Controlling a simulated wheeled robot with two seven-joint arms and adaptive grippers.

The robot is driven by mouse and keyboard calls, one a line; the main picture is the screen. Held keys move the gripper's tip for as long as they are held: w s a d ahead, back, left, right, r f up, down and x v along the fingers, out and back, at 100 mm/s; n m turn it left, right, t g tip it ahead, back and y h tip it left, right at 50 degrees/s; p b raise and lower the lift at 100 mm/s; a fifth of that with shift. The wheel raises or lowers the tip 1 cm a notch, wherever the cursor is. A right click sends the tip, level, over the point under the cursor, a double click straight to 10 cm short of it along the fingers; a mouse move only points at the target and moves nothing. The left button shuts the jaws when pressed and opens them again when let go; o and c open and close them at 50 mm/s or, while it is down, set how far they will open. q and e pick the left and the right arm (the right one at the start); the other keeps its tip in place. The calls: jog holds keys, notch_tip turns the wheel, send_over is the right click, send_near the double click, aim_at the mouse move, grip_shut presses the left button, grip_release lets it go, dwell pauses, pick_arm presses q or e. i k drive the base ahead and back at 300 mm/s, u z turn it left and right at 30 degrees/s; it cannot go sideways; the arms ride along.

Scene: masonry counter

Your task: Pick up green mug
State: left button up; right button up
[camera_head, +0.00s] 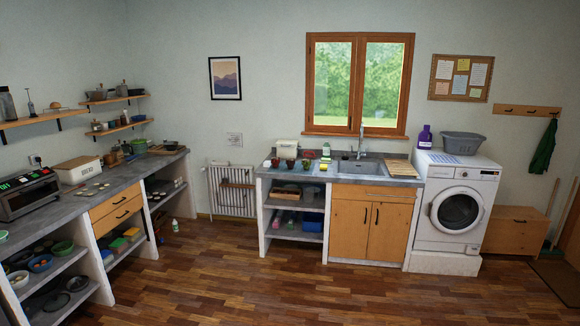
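I cannot make out a green mug with certainty. A small green object (139,146) stands at the far end of the left counter, too small to identify. A green bowl-like object (64,247) sits on an open shelf under the left counter. Another small green item (326,151) stands by the sink, and it looks more like a bottle. Neither of my grippers shows in the head view.
The left counter (100,198) holds a toaster oven (30,194) and a white box (78,170). The sink counter (262,172) carries small pots (290,163). A washing machine (458,205) stands to its right. The wooden floor (270,290) in front is clear.

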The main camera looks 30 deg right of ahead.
aim_at(306, 163)
jog(key=z, duration=0.05)
jog(key=i, duration=2.95)
jog(key=z, duration=0.6)
jog(key=i, duration=2.1)
jog(key=z, duration=1)
jog(key=i, duration=1.7)
jog(key=z, duration=0.4)
